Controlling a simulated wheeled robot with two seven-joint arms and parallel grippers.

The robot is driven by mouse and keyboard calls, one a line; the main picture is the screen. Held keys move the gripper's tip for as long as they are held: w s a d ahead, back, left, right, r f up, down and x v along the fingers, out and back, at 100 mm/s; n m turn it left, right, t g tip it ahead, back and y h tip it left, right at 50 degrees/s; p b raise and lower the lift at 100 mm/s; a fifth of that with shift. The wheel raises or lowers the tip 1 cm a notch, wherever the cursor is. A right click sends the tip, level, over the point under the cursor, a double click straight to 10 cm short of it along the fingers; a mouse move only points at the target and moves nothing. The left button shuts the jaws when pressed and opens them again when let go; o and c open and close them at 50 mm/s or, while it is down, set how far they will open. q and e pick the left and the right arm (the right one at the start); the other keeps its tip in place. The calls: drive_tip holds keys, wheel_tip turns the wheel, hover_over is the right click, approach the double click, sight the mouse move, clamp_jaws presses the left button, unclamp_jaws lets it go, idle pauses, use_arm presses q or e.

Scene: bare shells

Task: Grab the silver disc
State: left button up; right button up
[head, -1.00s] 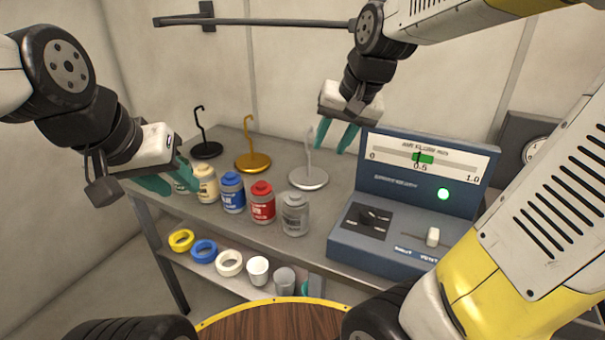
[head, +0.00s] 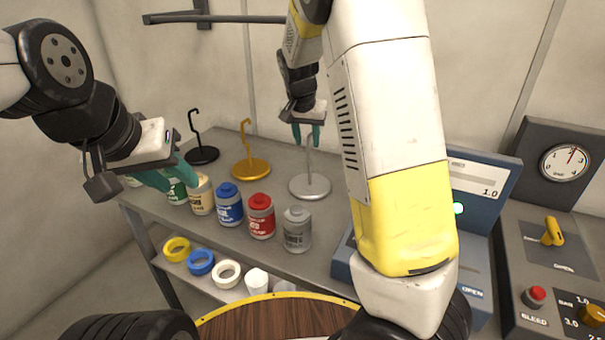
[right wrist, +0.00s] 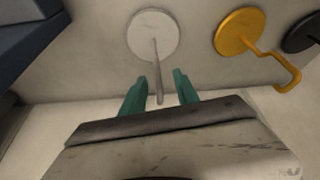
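The silver disc (head: 310,187) lies flat on the table with a thin upright stem. In the right wrist view the disc (right wrist: 153,35) is beyond the fingertips, and its stem (right wrist: 157,80) shows between the fingers. My right gripper (head: 308,137) is open above the disc, near the top of the stem; it also shows in the right wrist view (right wrist: 157,84) with a gap on both sides of the stem. My left gripper (head: 182,186) appears open, its fingers by the green bottle (head: 177,192) at the table's left end, partly covering it.
A gold disc with a hook (head: 251,169) and a black one (head: 202,155) stand left of the silver disc. Blue (head: 229,208), red (head: 261,220) and grey (head: 297,232) bottles stand in front. A blue console (head: 487,190) is to the right, partly behind my right arm.

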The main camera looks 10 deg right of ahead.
sight(310, 162)
drive_tip(key=shift+x, duration=2)
drive_tip(key=shift+d, duration=0.15)
clamp_jaws()
drive_tip(key=shift+r, duration=0.1)
